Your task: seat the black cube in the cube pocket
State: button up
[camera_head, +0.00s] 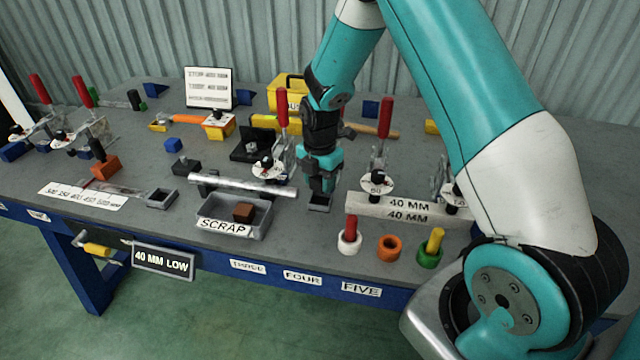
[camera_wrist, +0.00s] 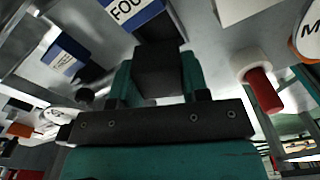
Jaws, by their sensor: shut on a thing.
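My gripper (camera_head: 320,188) is low over the front middle of the bench, pointing down. In the wrist view it is shut on a black cube (camera_wrist: 158,70), which sits between the teal fingers. In the head view the fingers mostly hide the cube. A small grey square holder (camera_head: 320,206) shows right under the fingertips, its inside largely covered by them. Whether the cube is inside it or just above it, I cannot tell. Another small grey open holder (camera_head: 160,198) stands to the left, beyond the scrap tray.
The grey scrap tray (camera_head: 212,228) with a brown block (camera_head: 244,212) and a metal bar (camera_head: 240,185) lie left of my gripper. A red-handled clamp (camera_head: 280,130) stands close behind. To the right are the 40 MM bar (camera_head: 410,214), a white ring with red peg (camera_head: 349,242) and an orange ring (camera_head: 389,247).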

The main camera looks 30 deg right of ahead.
aim_at(320, 189)
jog(key=shift+f, duration=0.85)
jog(key=shift+f, duration=0.15)
jog(key=shift+f+b, duration=0.3)
jog(key=shift+f, duration=0.05)
jog(key=shift+f, duration=0.15)
jog(key=o, duration=1)
